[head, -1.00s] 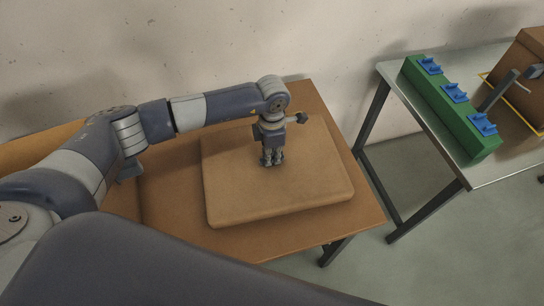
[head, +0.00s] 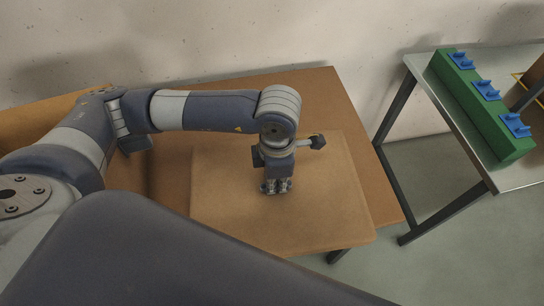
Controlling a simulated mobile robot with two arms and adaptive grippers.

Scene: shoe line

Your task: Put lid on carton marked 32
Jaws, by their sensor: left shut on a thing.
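A broad, flat brown lid (head: 325,200) with rounded corners shows in the head view over a brown table. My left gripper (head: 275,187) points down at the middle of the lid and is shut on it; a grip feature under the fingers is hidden. The lid looks level, and its near right corner reaches past the table's front edge. I cannot tell how far it is above the table. A brown carton (head: 537,72) is cut off at the right edge on another table; no number shows on it. My right gripper is not in view.
The brown table (head: 320,90) stands against a concrete wall. To the right, past a floor gap, is a metal table (head: 491,178) with a green block (head: 478,110) carrying blue fittings.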

